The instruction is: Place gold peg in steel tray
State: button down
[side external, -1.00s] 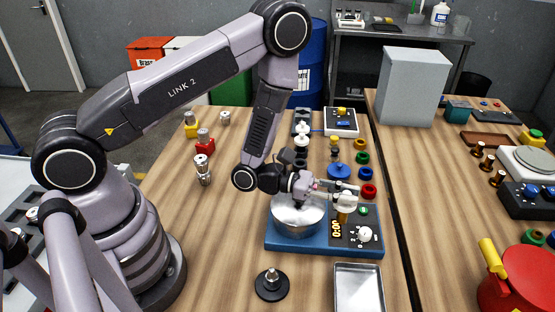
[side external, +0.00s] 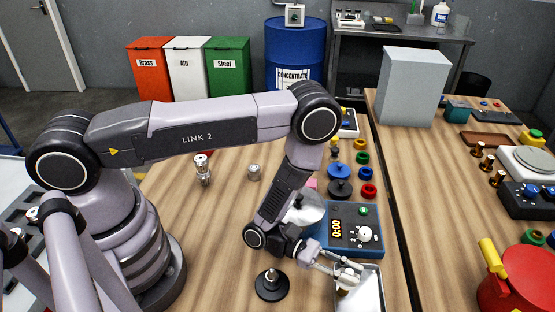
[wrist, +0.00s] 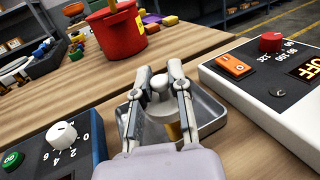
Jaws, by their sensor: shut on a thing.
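The gripper points down over the left part of the steel tray (side external: 372,290), a shallow silvery rectangular pan.
A blue device with a timer display (side external: 368,236) and a metal bowl (side external: 305,210) stands behind the tray. A black stand with an upright pin (side external: 271,284) is left of it. A red bucket (side external: 520,280) is on the right table. A switch box (wrist: 280,75) shows in the wrist view.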

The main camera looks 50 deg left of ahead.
jog(key=c, duration=1.1)
grip_release()
jog(key=shift+f, duration=0.1)
jog(key=shift+o, duration=0.2)
